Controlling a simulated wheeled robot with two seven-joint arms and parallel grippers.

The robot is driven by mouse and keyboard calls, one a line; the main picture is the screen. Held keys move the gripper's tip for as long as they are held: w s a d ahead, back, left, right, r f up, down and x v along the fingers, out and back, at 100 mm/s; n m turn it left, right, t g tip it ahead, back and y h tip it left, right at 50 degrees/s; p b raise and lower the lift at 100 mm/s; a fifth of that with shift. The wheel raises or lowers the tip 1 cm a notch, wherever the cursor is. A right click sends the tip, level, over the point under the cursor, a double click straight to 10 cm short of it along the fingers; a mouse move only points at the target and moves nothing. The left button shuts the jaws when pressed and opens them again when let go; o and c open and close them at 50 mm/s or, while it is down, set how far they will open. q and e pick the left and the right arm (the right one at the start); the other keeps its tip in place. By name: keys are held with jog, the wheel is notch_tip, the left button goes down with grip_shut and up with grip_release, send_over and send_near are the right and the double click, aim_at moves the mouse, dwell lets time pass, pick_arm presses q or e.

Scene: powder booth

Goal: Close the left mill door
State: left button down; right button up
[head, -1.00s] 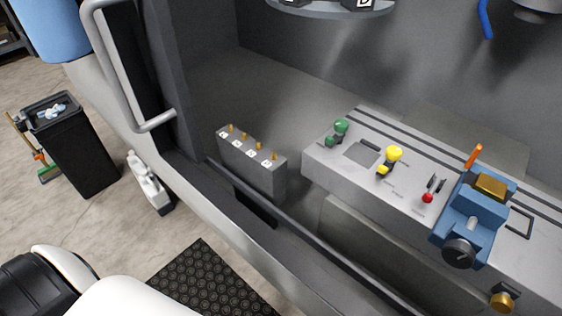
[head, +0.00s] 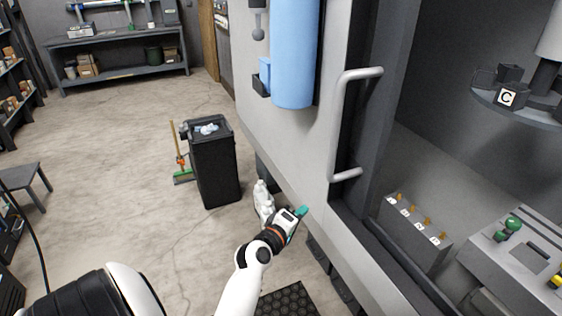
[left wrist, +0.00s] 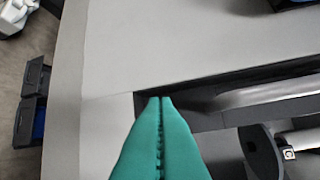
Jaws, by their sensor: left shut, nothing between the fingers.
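The left mill door (head: 315,150) is a pale grey panel with a long grey bar handle (head: 334,125) near its right edge, beside the open machine interior. My left gripper (head: 302,211) is shut and empty, low in front of the door and below the handle. In the left wrist view its teal fingers (left wrist: 161,100) are pressed together, with the pale door panel (left wrist: 190,45) beyond them. I cannot tell whether the fingertips touch the panel. My right gripper is not in view.
A blue cylinder (head: 293,55) is on the machine front. Inside are a grey tool block (head: 415,232) and a round tool carousel (head: 520,108). Floor at left is mostly clear.

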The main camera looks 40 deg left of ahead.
pick_arm(q)
notch_tip(320, 180, up, 9)
jog(key=s+a+n+t+y, duration=0.1)
jog(key=s+a+n+t, duration=0.1)
jog(key=a, duration=0.1)
jog(key=w+a+p, duration=0.1)
jog(key=w+p, duration=0.2)
jog(key=w, duration=0.7)
jog(key=d, duration=0.2)
jog(key=s+d+p, duration=0.1)
jog(key=shift+d+f, duration=0.15)
jog(key=shift+d, duration=0.2)
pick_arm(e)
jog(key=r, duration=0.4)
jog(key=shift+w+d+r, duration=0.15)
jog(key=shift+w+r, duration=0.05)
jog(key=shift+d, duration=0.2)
